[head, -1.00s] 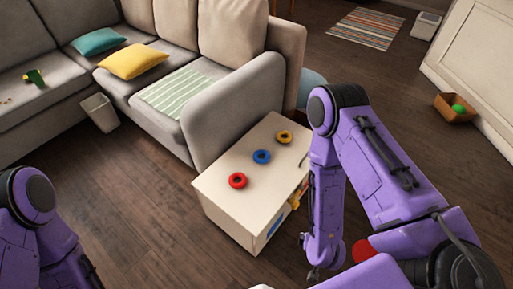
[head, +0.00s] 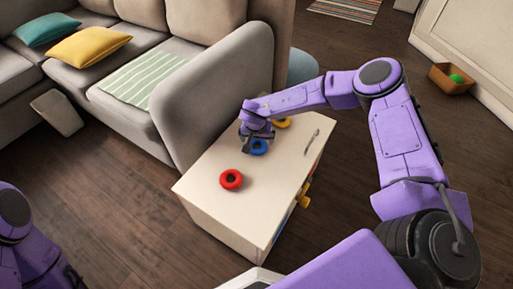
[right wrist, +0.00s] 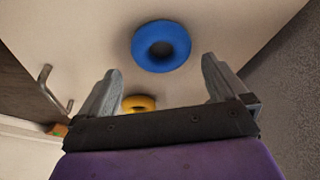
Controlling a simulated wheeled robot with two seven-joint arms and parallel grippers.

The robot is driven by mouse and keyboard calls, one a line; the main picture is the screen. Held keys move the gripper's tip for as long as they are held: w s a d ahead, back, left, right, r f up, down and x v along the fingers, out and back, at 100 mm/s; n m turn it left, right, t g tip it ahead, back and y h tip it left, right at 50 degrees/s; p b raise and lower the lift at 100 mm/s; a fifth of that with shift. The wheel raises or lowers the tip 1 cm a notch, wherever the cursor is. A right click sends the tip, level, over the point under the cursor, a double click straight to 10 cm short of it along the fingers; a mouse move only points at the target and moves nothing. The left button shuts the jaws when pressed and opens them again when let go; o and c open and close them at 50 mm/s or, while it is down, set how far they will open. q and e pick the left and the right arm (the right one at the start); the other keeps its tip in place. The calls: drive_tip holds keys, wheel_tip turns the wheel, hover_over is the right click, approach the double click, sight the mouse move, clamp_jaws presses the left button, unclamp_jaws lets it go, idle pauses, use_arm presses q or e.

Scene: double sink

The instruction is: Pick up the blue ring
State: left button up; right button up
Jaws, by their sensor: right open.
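The blue ring (head: 259,148) lies on the white cabinet top between the red ring (head: 231,179) and the yellow ring (head: 282,123). My right gripper (head: 253,137) is over the blue ring and hides part of it. In the right wrist view, the right gripper (right wrist: 160,68) is open and empty. The blue ring (right wrist: 161,46) shows whole there, just beyond the fingertips and roughly centred between them. The yellow ring (right wrist: 139,103) shows between the fingers, partly hidden by the gripper body. My left gripper is not in view; only part of that arm shows at lower left.
The white cabinet (head: 205,188) has a handle (head: 312,141) on its top, right of the rings. A grey sofa (head: 205,100) stands close behind its left side. A brown box with a green ball (head: 456,78) is far right. Open wooden floor lies left of the cabinet.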

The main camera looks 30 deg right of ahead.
sight(257, 147)
drive_tip(key=x, duration=0.3)
drive_tip(key=b+x, duration=0.1)
drive_tip(key=shift+a+f, duration=0.25)
drive_tip(key=shift+f, duration=0.1)
drive_tip(key=shift+s, duration=0.1)
drive_tip(key=c, duration=0.8)
drive_tip(key=shift+r, duration=0.1)
drive_tip(key=shift+c, duration=0.2)
